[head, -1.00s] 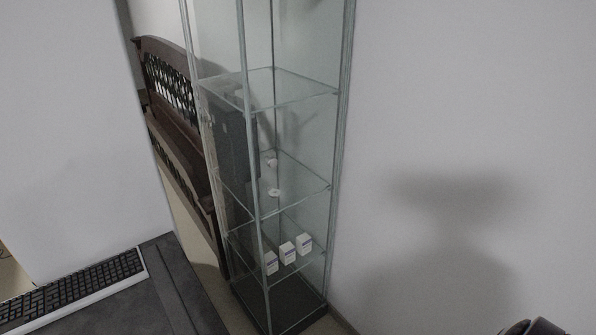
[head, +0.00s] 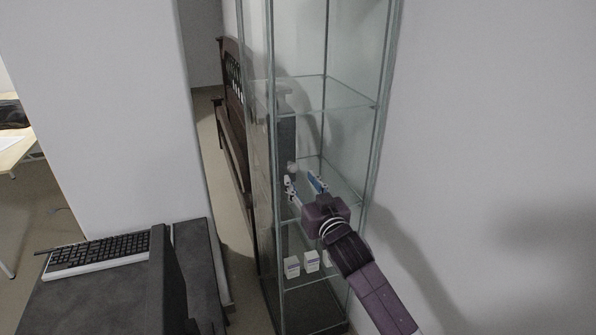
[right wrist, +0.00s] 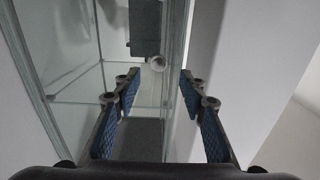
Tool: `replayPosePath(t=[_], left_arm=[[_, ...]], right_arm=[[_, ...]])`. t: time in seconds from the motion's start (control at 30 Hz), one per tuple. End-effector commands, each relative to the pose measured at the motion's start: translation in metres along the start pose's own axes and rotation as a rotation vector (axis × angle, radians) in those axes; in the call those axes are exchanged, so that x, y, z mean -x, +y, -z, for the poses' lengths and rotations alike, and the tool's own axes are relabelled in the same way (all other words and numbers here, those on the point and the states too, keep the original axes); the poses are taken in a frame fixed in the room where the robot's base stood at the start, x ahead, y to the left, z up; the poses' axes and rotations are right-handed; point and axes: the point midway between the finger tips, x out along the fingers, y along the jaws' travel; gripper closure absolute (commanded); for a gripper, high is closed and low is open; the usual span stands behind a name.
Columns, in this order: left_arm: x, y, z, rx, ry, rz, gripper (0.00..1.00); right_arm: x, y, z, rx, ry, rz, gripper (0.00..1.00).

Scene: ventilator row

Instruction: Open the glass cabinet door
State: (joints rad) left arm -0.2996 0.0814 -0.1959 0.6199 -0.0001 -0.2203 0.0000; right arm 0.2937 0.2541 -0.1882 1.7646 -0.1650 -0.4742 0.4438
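The tall glass cabinet (head: 383,88) stands against the wall, and its glass door appears shut. A small pale round knob (head: 291,168) shows at the glass; it also shows in the right wrist view (right wrist: 156,63), beyond and between my fingertips. My right gripper (head: 303,182) is in front of the cabinet at about middle-shelf height. In the right wrist view my right gripper (right wrist: 160,82) is open, with its blue-padded fingers apart and nothing between them. I cannot tell the exact gap to the knob. My left gripper is not in view.
Small white boxes (head: 312,261) stand on a low shelf inside the cabinet. A dark desk (head: 85,304) with a keyboard (head: 100,254) and a black upright panel (head: 170,280) is at the lower left. A wooden bench (head: 232,140) stands behind, left of the cabinet.

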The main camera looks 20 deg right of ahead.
Motion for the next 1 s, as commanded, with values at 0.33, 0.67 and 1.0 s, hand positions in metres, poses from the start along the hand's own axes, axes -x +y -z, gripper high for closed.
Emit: replayPosePath(t=[0.33,0.67,1.0], left_arm=[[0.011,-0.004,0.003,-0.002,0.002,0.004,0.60],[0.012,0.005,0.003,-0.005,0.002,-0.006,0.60],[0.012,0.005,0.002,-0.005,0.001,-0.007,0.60]], right_arm=[[-0.045,0.000,0.001,0.001,0.000,0.000,0.62],[-0.058,0.000,0.000,0.001,0.000,0.001,0.62],[-0.057,0.000,-0.001,0.001,0.000,0.000,0.79]])
